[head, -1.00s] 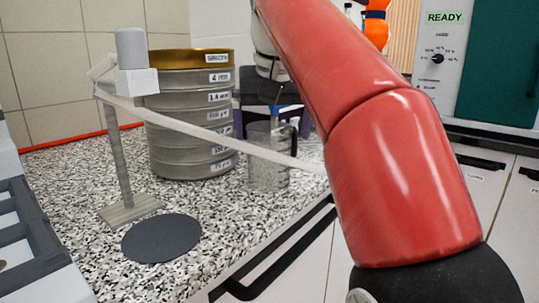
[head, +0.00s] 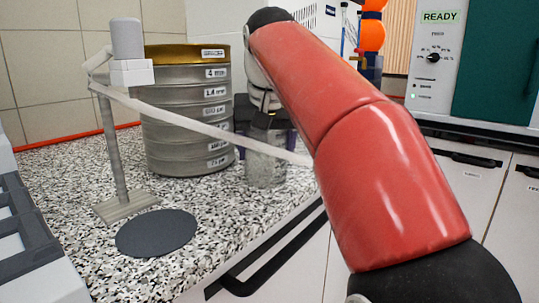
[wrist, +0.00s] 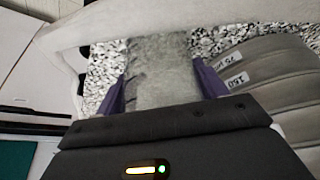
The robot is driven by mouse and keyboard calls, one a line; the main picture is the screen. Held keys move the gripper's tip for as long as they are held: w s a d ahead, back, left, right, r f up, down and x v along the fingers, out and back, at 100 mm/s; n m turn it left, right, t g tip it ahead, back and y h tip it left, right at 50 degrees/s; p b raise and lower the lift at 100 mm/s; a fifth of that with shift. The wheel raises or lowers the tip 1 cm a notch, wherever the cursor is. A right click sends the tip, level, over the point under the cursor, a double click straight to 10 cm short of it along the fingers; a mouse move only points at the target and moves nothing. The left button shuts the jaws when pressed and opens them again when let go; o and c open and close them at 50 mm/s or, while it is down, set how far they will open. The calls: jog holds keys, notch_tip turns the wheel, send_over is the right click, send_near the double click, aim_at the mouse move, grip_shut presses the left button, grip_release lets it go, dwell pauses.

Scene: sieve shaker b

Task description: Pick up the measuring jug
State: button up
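The measuring jug (head: 266,170) is a clear, greyish vessel standing upright on the speckled counter, just right of the sieve stack. My gripper (head: 267,136) is at the jug's upper part in the head view and hides its rim and handle. In the wrist view the jug (wrist: 162,70) lies between the purple fingers of my gripper (wrist: 161,86), one on each side. The fingers are spread wide and look open; I see no clear grip on the jug.
A stack of labelled sieves (head: 188,125) with a brass top ring stands close left of the jug. A stand (head: 115,155) with a pale bar crosses in front of the jug. A dark disc (head: 156,233) lies on the counter (head: 225,222). The counter's front edge is close right.

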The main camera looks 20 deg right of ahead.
jog(key=c, duration=0.4)
jog(key=shift+r, duration=0.1)
jog(key=shift+r+p, duration=0.8)
jog(key=shift+r, duration=4)
